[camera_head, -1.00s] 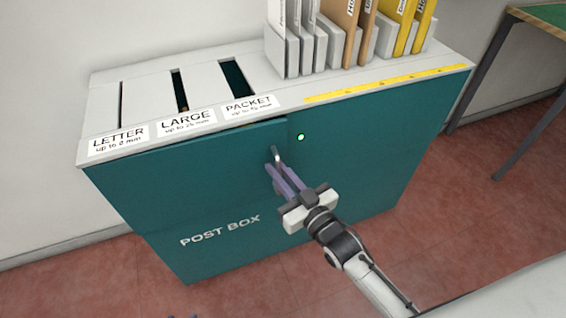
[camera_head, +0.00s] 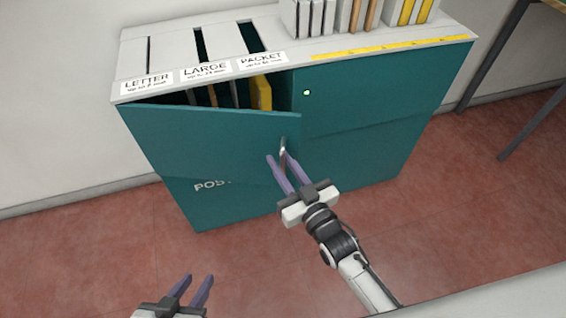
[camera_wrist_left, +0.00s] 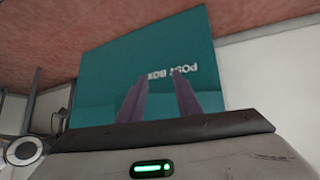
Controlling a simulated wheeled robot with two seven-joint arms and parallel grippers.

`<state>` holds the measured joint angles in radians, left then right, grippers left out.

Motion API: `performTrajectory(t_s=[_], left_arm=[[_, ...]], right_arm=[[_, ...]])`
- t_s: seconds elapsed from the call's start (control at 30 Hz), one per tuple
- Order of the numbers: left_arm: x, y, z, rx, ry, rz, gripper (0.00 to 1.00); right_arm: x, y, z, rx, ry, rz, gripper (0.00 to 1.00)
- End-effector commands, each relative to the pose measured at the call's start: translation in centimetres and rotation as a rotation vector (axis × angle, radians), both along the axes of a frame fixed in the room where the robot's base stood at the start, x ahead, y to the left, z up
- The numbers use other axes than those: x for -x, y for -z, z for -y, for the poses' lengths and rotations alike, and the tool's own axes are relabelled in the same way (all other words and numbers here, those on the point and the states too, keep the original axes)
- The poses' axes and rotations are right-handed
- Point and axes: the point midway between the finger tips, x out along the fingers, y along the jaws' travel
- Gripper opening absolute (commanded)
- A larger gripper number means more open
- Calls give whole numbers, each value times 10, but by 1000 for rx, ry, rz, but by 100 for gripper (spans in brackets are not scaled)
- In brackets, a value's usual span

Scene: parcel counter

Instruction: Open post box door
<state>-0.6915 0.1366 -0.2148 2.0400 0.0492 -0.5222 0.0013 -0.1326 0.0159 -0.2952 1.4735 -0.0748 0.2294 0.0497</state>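The teal post box door (camera_head: 215,145) stands ajar, its right edge swung out from the box and its left edge close to it. A small metal handle (camera_head: 284,150) is near the door's right edge. My right gripper (camera_head: 276,156) is at the handle with its fingers apart; the handle is by the right fingertip, and I cannot tell if they touch. My left gripper (camera_head: 198,278) is open and empty, low at the left in front of the box. In the left wrist view its fingers (camera_wrist_left: 160,88) are apart, with the upside-down POST BOX front (camera_wrist_left: 150,50) beyond them.
Inside the gap are grey dividers and a yellow packet (camera_head: 261,93). The white top (camera_head: 170,50) has several slots and a rack of envelopes (camera_head: 350,14). A green light (camera_head: 307,92) shows on the fixed front. The red floor (camera_head: 100,250) before the box is clear.

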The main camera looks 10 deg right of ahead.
Motion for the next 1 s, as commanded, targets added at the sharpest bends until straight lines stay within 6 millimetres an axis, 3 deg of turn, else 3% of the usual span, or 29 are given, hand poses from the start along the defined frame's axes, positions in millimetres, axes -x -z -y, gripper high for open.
performTrajectory(t_s=[0.43,0.8,1.0], left_arm=[[3,1,-1,-2,-1,-8,31],[9,0,-1,-7,0,-24,31],[9,-1,-1,-7,-1,-25,31]], right_arm=[[7,1,3,1,1,-2,29],[73,0,24,0,0,-4,29],[94,0,31,-1,0,-1,29]])
